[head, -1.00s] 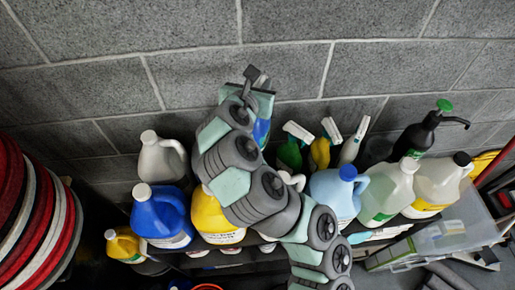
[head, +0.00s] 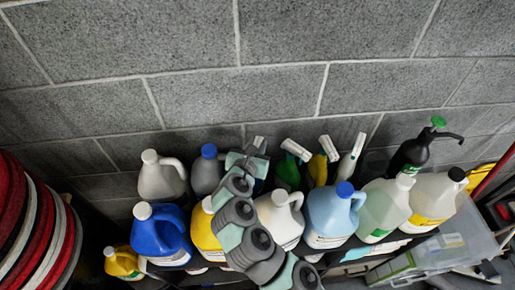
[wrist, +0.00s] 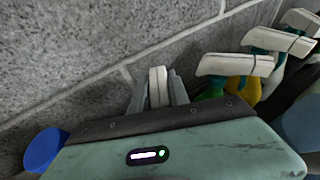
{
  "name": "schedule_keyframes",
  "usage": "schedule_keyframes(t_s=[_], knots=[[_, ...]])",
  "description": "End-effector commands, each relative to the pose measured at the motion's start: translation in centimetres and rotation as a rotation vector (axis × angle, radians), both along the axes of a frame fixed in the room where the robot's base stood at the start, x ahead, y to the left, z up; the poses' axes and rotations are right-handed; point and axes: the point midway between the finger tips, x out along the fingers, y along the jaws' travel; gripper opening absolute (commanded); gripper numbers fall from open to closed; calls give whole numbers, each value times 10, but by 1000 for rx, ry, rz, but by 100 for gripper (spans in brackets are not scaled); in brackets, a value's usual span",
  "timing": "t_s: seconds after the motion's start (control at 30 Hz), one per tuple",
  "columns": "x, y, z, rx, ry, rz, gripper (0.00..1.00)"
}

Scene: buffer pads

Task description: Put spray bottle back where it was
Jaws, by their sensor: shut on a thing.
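My gripper (head: 252,152) is at the back of the shelf, near the block wall, shut on a spray bottle. In the wrist view, the bottle's white head (wrist: 158,86) shows between my two fingers (wrist: 159,92). In the head view, its white top (head: 259,143) shows by my gripper; most of its body is hidden. It stands in line with other spray bottles to its right: green (head: 288,171), yellow (head: 319,169) and white (head: 350,161). Whether its base touches the shelf is hidden.
A grey jug with a blue cap (head: 206,174) is close on the left. A white jug (head: 279,220), a yellow jug (head: 205,235) and a light blue jug (head: 332,216) stand in front. The block wall (head: 280,95) is close behind. A clear bin (head: 450,245) is at right.

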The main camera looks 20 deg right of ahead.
Motion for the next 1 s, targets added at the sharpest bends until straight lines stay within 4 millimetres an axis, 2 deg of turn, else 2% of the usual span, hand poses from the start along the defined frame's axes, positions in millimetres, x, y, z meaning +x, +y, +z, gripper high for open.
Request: schedule_keyframes(t_s=[0.17, 0.6, 0.63, 0.87, 1.0], knots=[[-1, 0, -18, -4, 2, 0, 0], [0, 0, -23, -5, 0, 1, 0], [0, 0, -23, -3, 1, 1, 24], [-1, 0, -24, -2, 3, 0, 43], [-1, 0, -24, -2, 3, 0, 44]])
